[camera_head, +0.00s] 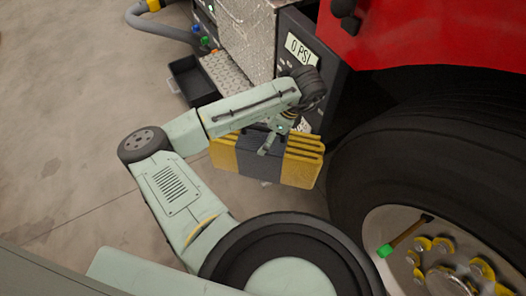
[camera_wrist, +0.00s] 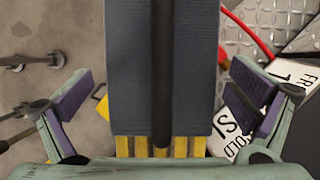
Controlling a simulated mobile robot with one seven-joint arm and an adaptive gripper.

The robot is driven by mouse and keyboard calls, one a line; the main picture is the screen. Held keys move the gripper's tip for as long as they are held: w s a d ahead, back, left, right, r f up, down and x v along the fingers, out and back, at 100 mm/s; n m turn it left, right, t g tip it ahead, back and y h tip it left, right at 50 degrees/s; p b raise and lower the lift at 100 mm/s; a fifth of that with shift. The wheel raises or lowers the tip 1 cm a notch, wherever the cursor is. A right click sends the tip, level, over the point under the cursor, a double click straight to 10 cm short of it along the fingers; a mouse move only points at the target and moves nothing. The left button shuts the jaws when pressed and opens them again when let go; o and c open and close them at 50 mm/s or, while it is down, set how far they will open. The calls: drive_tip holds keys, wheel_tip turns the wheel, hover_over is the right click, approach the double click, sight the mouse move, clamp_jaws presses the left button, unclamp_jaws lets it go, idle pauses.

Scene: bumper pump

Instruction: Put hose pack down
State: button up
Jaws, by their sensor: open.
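The hose pack (camera_head: 300,163) is a yellow ribbed bundle with a dark grey wrap around its middle. It is beside the red truck, left of the big wheel, below my gripper (camera_head: 268,143). In the wrist view the grey wrap of the hose pack (camera_wrist: 190,70) fills the middle, with a black strap or handle (camera_wrist: 162,75) along it and yellow ends at the bottom. My gripper (camera_wrist: 163,90) is open, one finger to each side of the pack, with visible gaps. What the pack rests on is mostly hidden.
The large black tire (camera_head: 430,140) is close on the right. A black open bin (camera_head: 192,82) and a diamond-plate step (camera_head: 226,75) are at the back. The concrete floor (camera_head: 70,100) on the left is clear.

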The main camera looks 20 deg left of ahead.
sight(264, 137)
drive_tip(key=shift+p+x, duration=0.3)
drive_tip(key=shift+x, duration=1.65)
drive_tip(key=shift+w+d, duration=0.1)
drive_tip(key=shift+c, duration=0.6)
drive_tip(key=c, duration=1.5)
drive_tip(key=shift+r, duration=0.15)
